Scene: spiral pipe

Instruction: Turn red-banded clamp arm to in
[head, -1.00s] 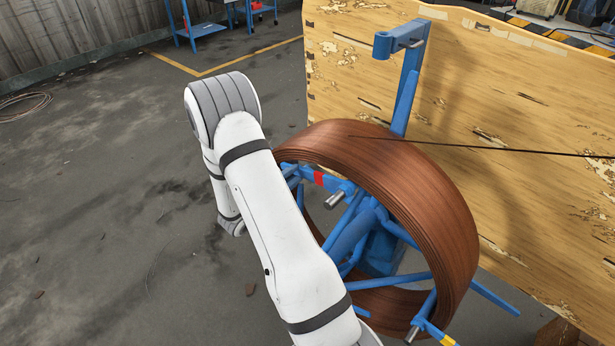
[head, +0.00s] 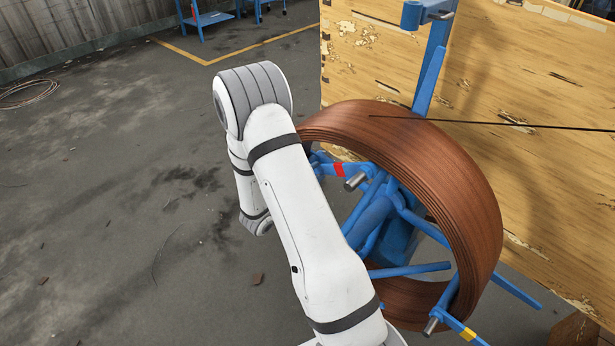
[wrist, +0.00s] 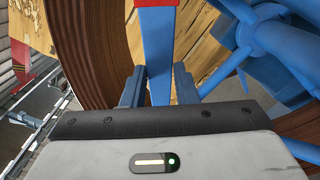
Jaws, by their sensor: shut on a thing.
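The red-banded clamp arm (head: 338,170) is a blue bar with a red band, at the left side of the copper-brown coil (head: 463,185). In the head view the band shows inside the coil's ring, and the bar's left end is near my arm. In the wrist view the blue bar (wrist: 157,55) stands upright in the picture, with a bit of red at the top edge. My gripper (wrist: 158,85) has one finger on each side of this bar and is shut on it. In the head view my gripper is hidden behind my white arm.
Blue spokes and the hub (head: 372,222) fill the coil's middle. A silver pin (head: 355,181) sticks out close to the red band. A yellow-banded arm (head: 468,335) is at the lower right. A wooden panel (head: 545,120) stands behind. Floor at left is open.

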